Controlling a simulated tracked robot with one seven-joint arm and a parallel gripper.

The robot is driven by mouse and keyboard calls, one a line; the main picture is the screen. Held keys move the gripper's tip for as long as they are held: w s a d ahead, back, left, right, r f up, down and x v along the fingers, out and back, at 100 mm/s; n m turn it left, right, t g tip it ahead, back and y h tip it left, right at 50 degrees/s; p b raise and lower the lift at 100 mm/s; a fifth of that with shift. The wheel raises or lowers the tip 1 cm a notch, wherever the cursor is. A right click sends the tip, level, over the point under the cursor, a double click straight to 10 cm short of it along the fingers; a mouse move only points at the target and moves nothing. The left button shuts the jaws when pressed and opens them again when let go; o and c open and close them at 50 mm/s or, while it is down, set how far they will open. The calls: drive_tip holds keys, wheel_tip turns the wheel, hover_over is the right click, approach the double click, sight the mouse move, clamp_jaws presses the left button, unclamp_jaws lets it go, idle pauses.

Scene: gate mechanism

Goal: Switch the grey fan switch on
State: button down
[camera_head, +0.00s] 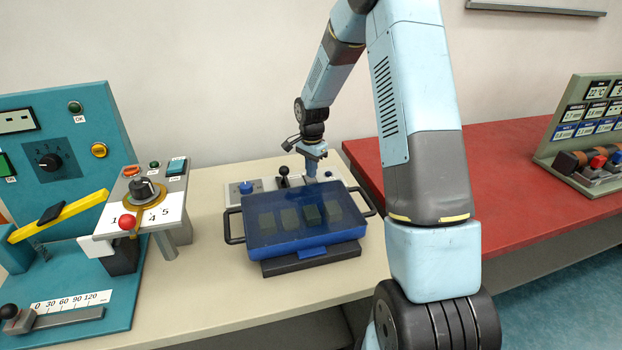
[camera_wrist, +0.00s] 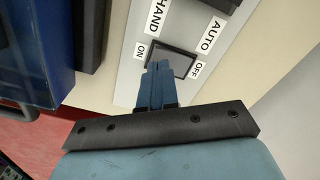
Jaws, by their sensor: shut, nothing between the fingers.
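The grey fan switch (camera_wrist: 185,64) is a dark rocker on a light panel (camera_wrist: 128,84) in the wrist view. An ON label (camera_wrist: 142,52) is at its left end and an OFF label (camera_wrist: 198,70) at its right end. My gripper (camera_wrist: 159,66) is shut and empty, with its fingertips over the ON end of the rocker and hiding part of it. I cannot tell whether they touch it or which way it is tipped. In the head view my gripper (camera_head: 311,178) points down at the panel behind the blue box, and the switch is hard to make out.
A blue lidded box (camera_head: 300,243) with side handles stands in front of the panel. A black knobbed lever (camera_head: 283,172) and a blue knob (camera_head: 246,187) are left of my gripper. A teal station (camera_head: 90,270) is at far left. A red tabletop (camera_head: 490,170) lies right.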

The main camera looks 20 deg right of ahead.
sight(312, 180)
drive_tip(key=shift+f, duration=0.9)
idle(0.7)
drive_tip(key=shift+r, duration=3.5)
drive_tip(key=shift+r, duration=0.1)
drive_tip(key=s+r+n+t, duration=0.1)
drive_tip(key=s+r+n, duration=0.2)
drive_tip(key=s+r, duration=0.6)
drive_tip(key=s+r+n+t, duration=0.25)
drive_tip(key=s+r, duration=0.45)
drive_tip(key=r, duration=0.4)
drive_tip(key=s+r+n+t, duration=0.1)
drive_tip(key=s+r+n, duration=0.2)
drive_tip(key=s, duration=0.7)
drive_tip(key=s+r+n+t, duration=0.1)
drive_tip(key=s+r+n, duration=0.2)
drive_tip(key=s, duration=0.8)
drive_tip(key=shift+d, duration=0.15)
